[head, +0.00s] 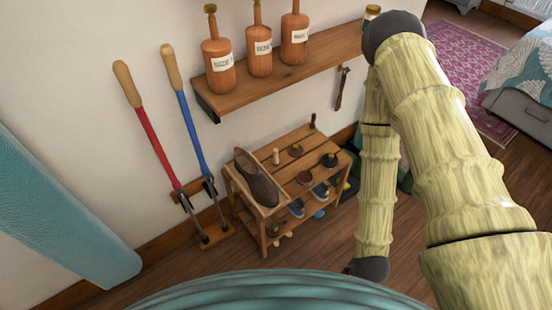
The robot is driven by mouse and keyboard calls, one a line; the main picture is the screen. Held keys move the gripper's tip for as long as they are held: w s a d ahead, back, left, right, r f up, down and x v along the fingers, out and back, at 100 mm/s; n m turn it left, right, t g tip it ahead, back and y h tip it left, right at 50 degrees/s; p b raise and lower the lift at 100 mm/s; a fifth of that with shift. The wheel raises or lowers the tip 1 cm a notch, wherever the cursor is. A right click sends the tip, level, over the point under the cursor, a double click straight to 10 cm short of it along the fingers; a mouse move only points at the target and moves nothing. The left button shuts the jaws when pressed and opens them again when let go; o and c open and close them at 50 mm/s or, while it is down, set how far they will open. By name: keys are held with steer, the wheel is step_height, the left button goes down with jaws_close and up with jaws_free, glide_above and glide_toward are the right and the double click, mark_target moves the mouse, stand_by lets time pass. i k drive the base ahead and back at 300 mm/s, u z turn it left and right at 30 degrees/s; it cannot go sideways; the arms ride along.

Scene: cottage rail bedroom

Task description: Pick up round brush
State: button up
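No single thing is clearly the round brush. Small dark round items with knobs on top, which may be round brushes, stand on the wooden rack (283,186) by the wall. One dark round item (296,150) is near the back of the rack's top, another (330,160) is at its right, and a brown one (305,177) is nearer the front. They are too small to tell apart surely. My arm comes in from the right, rises to a dark joint and hangs down beside the rack's right side. My gripper does not show.
A wall shelf (285,72) with several labelled orange bottles hangs above. Red-handled (160,147) and blue-handled (192,135) tools lean at left. A bed (525,85) and pink rug (470,70) are at right.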

mark_target(275, 161)
steer(key=k, duration=0.5)
steer(key=z, duration=1.6)
steer(key=i, duration=1.15)
steer(key=u, duration=2.65)
